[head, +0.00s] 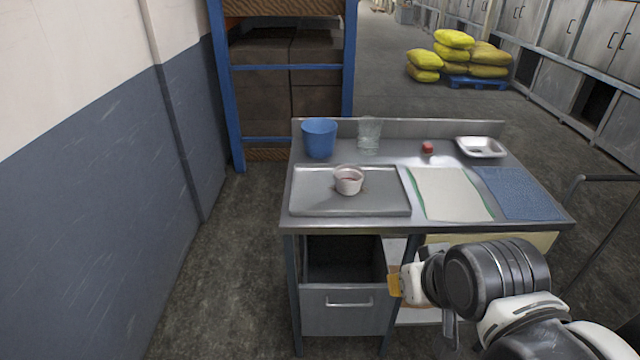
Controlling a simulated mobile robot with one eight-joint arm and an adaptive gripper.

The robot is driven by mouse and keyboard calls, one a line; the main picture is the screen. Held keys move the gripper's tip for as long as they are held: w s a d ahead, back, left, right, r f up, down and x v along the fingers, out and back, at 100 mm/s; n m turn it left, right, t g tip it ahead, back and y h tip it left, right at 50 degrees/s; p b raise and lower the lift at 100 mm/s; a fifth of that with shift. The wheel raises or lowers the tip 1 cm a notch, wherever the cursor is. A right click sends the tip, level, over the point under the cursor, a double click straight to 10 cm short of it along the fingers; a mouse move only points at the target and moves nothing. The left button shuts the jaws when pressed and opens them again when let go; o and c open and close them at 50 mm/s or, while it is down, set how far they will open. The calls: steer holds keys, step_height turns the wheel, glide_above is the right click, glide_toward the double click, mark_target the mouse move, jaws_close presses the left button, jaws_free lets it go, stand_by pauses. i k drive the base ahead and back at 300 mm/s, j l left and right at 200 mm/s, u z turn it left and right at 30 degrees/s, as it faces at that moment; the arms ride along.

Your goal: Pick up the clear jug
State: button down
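The clear jug (369,136) stands upright at the back of the steel table (400,152), just right of a blue bucket (319,138). It is see-through and looks empty. My gripper (397,283) is low in front of the table, near the open drawer, well apart from the jug. Its fingers are partly hidden and small, so I cannot tell whether they are open or shut. An orange-yellow patch shows at its tip.
A metal tray (310,202) holds a white cup (348,181). A pale green-edged cloth (446,194), a blue mat (517,192), a small red item (428,148) and a white dish (480,147) lie to the right. An open drawer (337,312) sticks out below.

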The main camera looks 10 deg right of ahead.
mark_target(369, 129)
steer(key=i+z, duration=0.4)
steer(key=i, duration=0.25)
steer(key=i+j+z, duration=0.2)
steer(key=i+z, duration=0.15)
steer(key=i, duration=0.3)
